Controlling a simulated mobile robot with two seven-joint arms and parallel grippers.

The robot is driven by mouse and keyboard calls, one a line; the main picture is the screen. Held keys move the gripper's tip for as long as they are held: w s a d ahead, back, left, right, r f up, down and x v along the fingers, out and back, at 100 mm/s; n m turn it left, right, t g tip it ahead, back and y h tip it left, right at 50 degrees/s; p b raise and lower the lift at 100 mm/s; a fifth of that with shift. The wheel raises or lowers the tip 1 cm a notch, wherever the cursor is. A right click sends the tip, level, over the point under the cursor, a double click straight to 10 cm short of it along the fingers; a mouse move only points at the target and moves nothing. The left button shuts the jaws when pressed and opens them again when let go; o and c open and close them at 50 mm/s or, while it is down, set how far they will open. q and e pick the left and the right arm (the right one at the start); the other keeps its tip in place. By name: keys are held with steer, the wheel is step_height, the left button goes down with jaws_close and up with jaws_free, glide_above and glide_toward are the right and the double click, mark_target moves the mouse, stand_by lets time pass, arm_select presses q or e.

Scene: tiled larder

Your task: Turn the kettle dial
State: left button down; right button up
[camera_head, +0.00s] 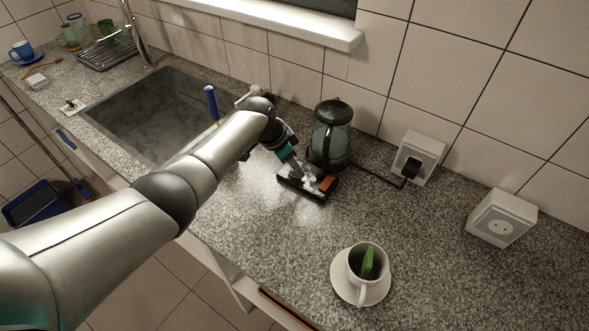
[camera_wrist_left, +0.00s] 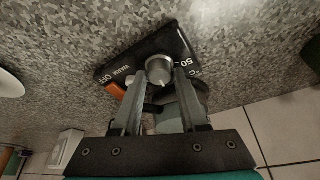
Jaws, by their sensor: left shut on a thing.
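The glass kettle (camera_head: 332,133) with a black lid and handle stands upright on the counter. Its black base panel (camera_head: 318,196) juts out in front, with an orange switch (camera_head: 327,183). In the left wrist view the panel (camera_wrist_left: 125,66) carries white marks reading OFF, WARM and 50 °C, and the silver round dial (camera_wrist_left: 159,68) sits on it. My left gripper (camera_head: 299,175) reaches down to the panel from the left. In the wrist view its two fingers (camera_wrist_left: 160,82) are on either side of the dial, shut on it. The kettle body is mostly hidden behind the fingers there. My right gripper is in neither view.
A white cup (camera_head: 359,274) with something green inside stands on a saucer at the front. Wall sockets (camera_head: 502,217) are at the right, one with the black plug (camera_head: 411,168) and its cord. The sink (camera_head: 150,112) lies left, under my left arm.

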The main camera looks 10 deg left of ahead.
arm_select(q)
steer(key=shift+f+m+g+b, duration=0.1)
steer(key=shift+m+g+b, duration=0.2)
steer(key=shift+m+b, duration=0.35)
steer(key=shift+c, duration=2.2)
jaws_free()
steer(key=shift+r, duration=0.2)
steer(key=shift+a+r+p, duration=0.15)
steer(key=shift+r+p, duration=0.15)
steer(key=p+v, duration=0.2)
steer(key=v, duration=1.2)
steer(key=shift+a, duration=0.2)
steer(key=shift+s, duration=0.1)
